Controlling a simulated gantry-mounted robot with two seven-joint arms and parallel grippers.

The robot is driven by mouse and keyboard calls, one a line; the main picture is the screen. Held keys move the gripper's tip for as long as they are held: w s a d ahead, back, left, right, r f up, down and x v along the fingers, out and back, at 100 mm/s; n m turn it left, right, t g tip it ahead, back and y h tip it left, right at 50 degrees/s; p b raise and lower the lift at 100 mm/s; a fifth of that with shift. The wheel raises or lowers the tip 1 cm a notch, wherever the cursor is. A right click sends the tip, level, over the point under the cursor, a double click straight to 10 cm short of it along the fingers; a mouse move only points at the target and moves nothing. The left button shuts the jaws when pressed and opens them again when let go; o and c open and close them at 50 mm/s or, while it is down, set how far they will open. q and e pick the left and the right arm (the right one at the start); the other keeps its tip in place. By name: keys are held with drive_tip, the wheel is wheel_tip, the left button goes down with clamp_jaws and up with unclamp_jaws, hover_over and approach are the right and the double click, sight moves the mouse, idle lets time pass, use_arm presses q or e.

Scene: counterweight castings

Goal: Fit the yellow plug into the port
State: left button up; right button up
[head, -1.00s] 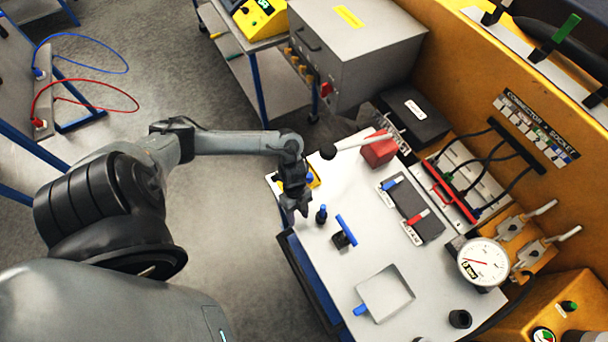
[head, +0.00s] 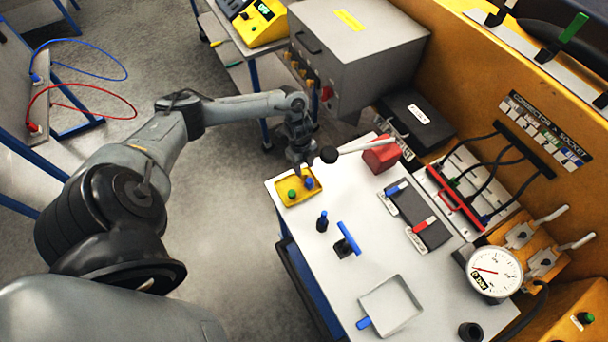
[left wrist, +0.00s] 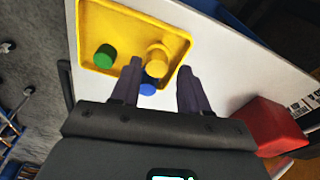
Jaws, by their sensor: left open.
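The yellow plug (left wrist: 157,60) stands in a yellow tray (left wrist: 130,12), shown in the left wrist view. A green plug (left wrist: 105,56) is left of it and a blue plug (left wrist: 150,86) is nearer my gripper. My left gripper (left wrist: 160,75) is open above the tray, its fingers pointing toward the yellow plug without gripping anything. In the head view my left gripper (head: 301,170) hangs over the tray (head: 284,202) and the yellow plug cannot be made out. A socket panel (head: 488,174) with black cables stands at the right; which port is meant cannot be told.
A red block (head: 381,156) and a white rod with a black ball (head: 329,155) are close right of my gripper.

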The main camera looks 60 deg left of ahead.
sight(304, 172)
use_arm(q)
drive_tip(key=f, duration=0.2)
drive_tip(key=d+f, duration=0.1)
drive_tip(key=f, duration=0.1)
drive_tip(key=shift+f, duration=0.55)
drive_tip(key=c, duration=0.7)
